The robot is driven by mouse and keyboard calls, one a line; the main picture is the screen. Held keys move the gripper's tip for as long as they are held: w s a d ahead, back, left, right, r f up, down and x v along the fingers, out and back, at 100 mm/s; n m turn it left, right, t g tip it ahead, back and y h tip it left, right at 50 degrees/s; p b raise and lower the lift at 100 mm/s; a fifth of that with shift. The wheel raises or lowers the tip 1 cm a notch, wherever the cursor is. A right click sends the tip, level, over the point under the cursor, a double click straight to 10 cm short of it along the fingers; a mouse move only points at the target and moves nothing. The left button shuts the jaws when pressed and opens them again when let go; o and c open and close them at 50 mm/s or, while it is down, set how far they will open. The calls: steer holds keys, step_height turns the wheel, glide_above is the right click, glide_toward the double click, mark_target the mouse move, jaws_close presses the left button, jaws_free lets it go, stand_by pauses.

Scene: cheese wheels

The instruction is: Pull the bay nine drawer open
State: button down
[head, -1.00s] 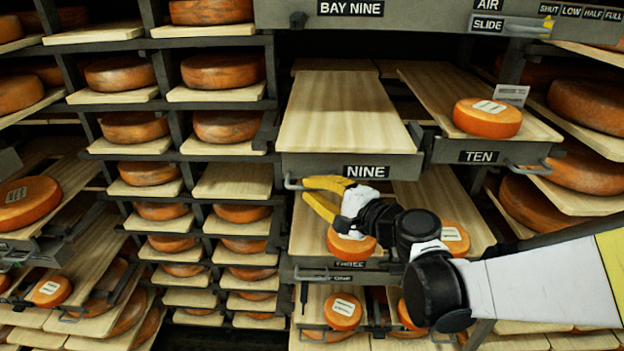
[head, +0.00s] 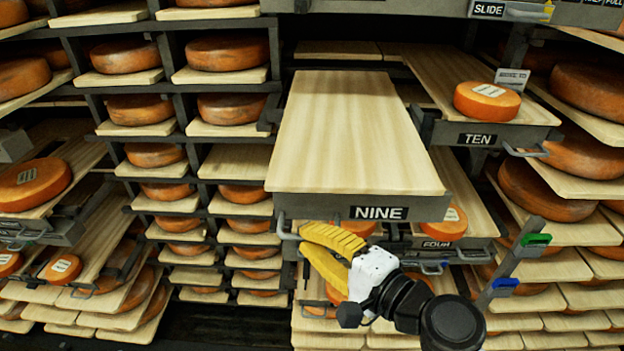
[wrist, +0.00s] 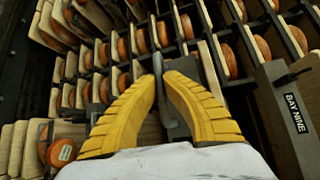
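The bay nine drawer is a pale, bare wooden board (head: 350,140) on a grey frame, with a black NINE label (head: 379,213) on its front. It stands well out from the rack toward me. Its grey bar handle (head: 281,226) is at the left end of the front. My gripper (head: 303,238) has yellow ribbed fingers closed at this handle. In the wrist view my gripper (wrist: 166,77) has the grey handle bar (wrist: 175,125) between its two fingers. The exact contact is partly hidden by the fingers.
Drawer TEN (head: 477,140) is beside it at the right, with an orange cheese wheel (head: 487,101) on it. Drawer FOUR (head: 436,245) is below. Racks of cheese wheels (head: 227,51) stand at the left. An upright post with green and blue tabs (head: 515,262) is at lower right.

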steer(key=shift+s, duration=0.1)
stand_by(0.3)
steer(key=c, duration=1.5)
jaws_free()
steer(key=shift+a, duration=0.1)
steer(key=shift+r, duration=0.1)
